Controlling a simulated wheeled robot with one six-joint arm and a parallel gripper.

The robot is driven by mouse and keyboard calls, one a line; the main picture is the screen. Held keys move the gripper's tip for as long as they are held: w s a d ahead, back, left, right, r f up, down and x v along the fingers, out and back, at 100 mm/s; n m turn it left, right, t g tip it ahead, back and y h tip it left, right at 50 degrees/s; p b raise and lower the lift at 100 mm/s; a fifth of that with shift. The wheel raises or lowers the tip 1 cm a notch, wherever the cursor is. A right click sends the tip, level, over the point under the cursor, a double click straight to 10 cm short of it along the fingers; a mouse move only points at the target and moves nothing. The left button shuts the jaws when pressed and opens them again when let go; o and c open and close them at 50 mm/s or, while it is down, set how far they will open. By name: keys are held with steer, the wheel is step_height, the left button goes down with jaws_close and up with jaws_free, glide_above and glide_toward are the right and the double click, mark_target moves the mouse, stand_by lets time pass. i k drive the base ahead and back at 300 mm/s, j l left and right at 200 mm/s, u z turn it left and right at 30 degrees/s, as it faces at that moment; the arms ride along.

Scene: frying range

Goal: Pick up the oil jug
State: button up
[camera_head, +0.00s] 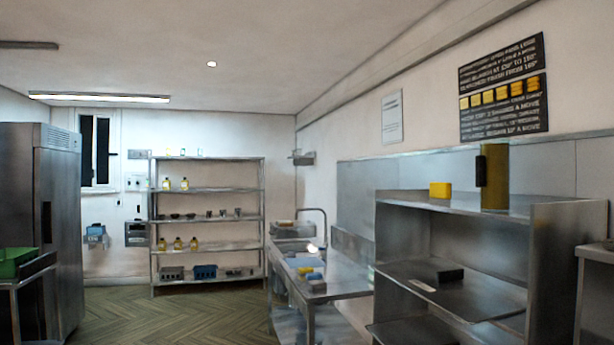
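A tall olive-yellow container (496,178) stands upright on the top of the steel shelf unit at the right. A dark, handle-like part is on its left side, and it looks like the oil jug. Small bottles with yellow contents (178,243) stand on the back rack; they are too small to identify. My gripper is not in view.
The steel shelf unit (450,204) also bears a yellow block (440,190) and a dark box (450,275). A sink table (340,284) stands left of it. The back rack (207,219), a fridge (50,190) and a green tray (16,262) are farther left. The middle floor (170,315) is clear.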

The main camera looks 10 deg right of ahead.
mark_target(493, 162)
steer(key=z, duration=1.45)
